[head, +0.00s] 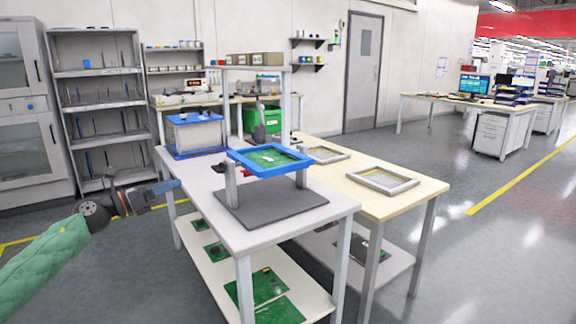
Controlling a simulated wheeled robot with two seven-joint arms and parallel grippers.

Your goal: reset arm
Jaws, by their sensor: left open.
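My left gripper (168,186) reaches in from the left on its green-sleeved arm. It is open and empty, over the floor just left of the white trolley table (238,235), apart from it. On that table a blue frame (270,160) with a green board inside rests on raised supports above a dark grey base plate (272,206). My right gripper does not show.
A grey-and-blue box (195,134) stands at the table's back left. A second, wooden-topped table (415,193) to the right bears two grey frames. Green boards lie on the lower shelf (222,262). A shelving rack (98,100) stands behind. The floor at right is clear.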

